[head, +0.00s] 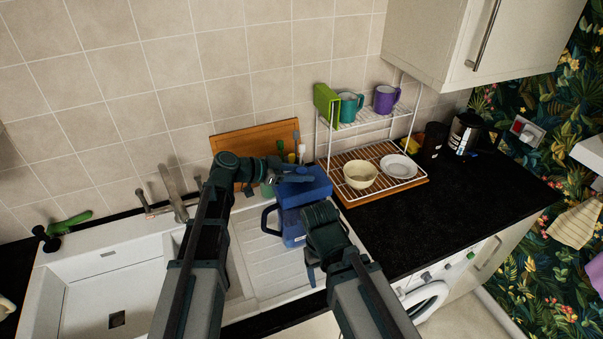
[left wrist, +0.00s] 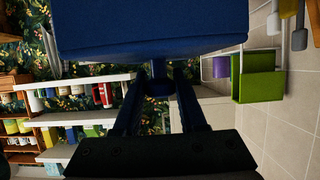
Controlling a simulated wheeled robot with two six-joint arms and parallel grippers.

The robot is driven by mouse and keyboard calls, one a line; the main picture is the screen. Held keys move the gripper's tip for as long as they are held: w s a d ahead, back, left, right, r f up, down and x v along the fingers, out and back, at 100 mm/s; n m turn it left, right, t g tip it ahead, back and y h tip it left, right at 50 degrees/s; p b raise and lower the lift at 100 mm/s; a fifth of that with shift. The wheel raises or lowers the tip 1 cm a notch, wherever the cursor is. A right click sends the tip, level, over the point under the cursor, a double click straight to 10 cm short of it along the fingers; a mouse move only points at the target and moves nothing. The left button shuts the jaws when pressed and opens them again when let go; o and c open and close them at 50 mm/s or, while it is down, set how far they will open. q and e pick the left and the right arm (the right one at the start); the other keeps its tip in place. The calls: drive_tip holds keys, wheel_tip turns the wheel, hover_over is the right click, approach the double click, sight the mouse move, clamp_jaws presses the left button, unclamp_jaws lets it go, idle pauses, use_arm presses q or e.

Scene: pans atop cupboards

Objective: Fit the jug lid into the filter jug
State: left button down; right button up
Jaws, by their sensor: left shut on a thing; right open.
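The blue jug lid (head: 305,190) is gripped at its left side by my left gripper (head: 290,175) and shows large across the top of the left wrist view (left wrist: 150,30). In that view, the left gripper's fingers (left wrist: 160,85) are closed on a small part of the lid. The filter jug (head: 291,228), blue with a dark handle on its left, stands on the sink's drainer directly under the lid in the head view. I cannot tell whether lid and jug touch. My right gripper (head: 312,268) is open beside the jug's lower right; its arm hides part of the jug.
A white rack (head: 385,185) with a cream bowl (head: 360,174), a plate (head: 398,167) and mugs stands at right. A wooden board (head: 255,138) leans behind the jug. The sink basin (head: 105,295) is at left. The black worktop (head: 470,195) at right is mostly clear.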

use_arm(q)
drive_tip(key=shift+f+b, duration=0.7)
drive_tip(key=shift+f, duration=0.1)
drive_tip(key=shift+c, duration=1.9)
unclamp_jaws()
drive_tip(key=p+v, duration=0.5)
drive_tip(key=v, duration=0.9)
drive_tip(key=shift+w+d+r, duration=0.1)
drive_tip(key=shift+d, duration=0.05)
